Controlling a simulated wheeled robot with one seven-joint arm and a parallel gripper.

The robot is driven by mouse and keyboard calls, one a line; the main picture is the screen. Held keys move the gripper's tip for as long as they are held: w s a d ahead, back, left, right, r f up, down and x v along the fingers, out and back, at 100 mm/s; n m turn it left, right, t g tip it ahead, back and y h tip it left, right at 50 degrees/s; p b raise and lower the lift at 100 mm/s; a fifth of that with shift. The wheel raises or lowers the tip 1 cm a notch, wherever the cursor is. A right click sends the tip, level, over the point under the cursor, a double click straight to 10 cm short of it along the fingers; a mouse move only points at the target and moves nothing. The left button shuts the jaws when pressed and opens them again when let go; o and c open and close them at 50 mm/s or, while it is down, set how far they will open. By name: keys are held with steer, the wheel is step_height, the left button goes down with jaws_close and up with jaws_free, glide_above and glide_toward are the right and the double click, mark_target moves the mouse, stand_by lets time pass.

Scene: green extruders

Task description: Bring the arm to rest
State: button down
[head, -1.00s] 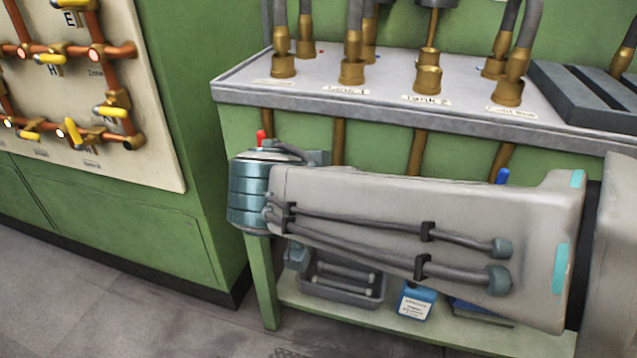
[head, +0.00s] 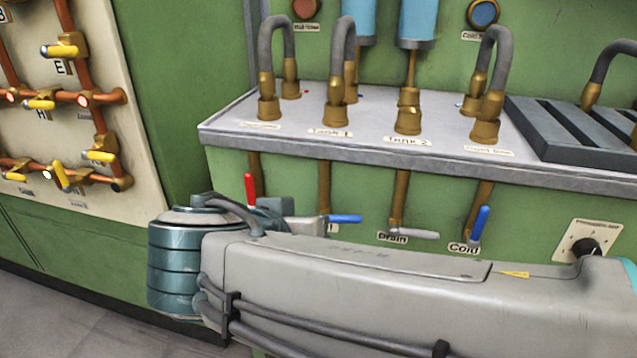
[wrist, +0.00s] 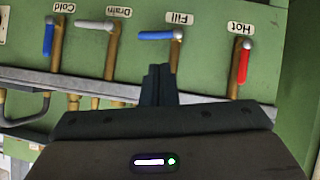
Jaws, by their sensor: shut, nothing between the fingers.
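My arm stretches across the lower part of the head view, its grey link running from the right to a teal joint at the left. My gripper shows in the wrist view (wrist: 159,84), its dark fingers together with nothing between them. In that view it points toward the green panel with the valve handles and covers part of the pipe below the blue Fill handle (wrist: 160,35). In the head view the fingers are hidden behind or beyond the arm joint.
The red handle (head: 250,188), grey Drain handle (head: 414,234) and blue Cold handle (head: 482,224) sit just beyond my arm. Above is a grey shelf (head: 225,130) with brass hose fittings. A pipe board (head: 130,60) stands at the left. Grey floor (head: 60,310) is clear at lower left.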

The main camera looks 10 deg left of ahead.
steer(key=s+d+r+g+y+p, duration=0.1)
steer(key=d+r+g+p, duration=0.3)
steer(key=p, duration=1.1)
steer(key=s+d+r+g+y+p, duration=0.2)
steer(key=d+r+g+p, duration=0.2)
steer(key=d+r+p, duration=0.6)
steer(key=d+p, duration=0.5)
steer(key=d, duration=0.2)
steer(key=shift+r, duration=0.2)
